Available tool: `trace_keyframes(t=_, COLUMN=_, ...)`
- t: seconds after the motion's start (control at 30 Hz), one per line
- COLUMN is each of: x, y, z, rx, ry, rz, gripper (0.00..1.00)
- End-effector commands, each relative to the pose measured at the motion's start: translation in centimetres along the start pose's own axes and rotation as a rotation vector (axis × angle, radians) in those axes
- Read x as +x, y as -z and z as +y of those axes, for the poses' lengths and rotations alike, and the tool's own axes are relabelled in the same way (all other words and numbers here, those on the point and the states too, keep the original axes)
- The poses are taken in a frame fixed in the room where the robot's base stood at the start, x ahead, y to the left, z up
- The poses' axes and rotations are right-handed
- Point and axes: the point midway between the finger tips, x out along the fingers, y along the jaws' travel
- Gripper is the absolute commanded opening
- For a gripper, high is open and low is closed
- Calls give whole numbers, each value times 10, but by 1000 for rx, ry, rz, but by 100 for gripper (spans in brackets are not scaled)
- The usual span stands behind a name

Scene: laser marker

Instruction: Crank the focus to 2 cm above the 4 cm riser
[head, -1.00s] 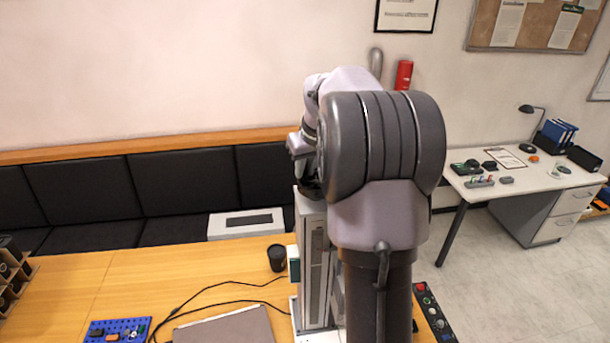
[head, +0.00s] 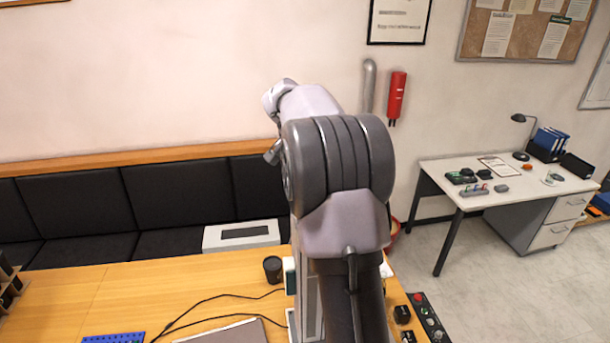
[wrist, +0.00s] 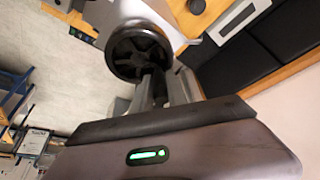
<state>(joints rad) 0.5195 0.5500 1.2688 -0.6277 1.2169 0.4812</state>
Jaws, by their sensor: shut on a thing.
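The black spoked handwheel (wrist: 126,42) of the laser marker is in the upper middle of the wrist view. My gripper (wrist: 153,78) reaches up to the wheel's lower right rim. It is shut on the wheel's crank handle, which is mostly hidden between the fingers. In the head view, the marker's grey column (head: 309,305) stands on the wooden table, largely hidden behind my arm. The handwheel, the focus scale, the riser and my fingertips cannot be made out in the head view.
A black cup (head: 272,269) and a laptop (head: 225,332) with cables lie left of the column on the table (head: 120,290). A control strip (head: 428,318) with buttons lies to the right. A white desk (head: 510,185) stands farther right, beyond open floor.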

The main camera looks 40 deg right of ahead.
Motion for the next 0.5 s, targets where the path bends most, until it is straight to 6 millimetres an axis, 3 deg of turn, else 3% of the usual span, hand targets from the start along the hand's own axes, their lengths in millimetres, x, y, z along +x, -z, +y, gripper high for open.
trace_keyframes(t=0.5, x=-1, y=10, z=12, rx=451, ry=-185, rz=3, gripper=0)
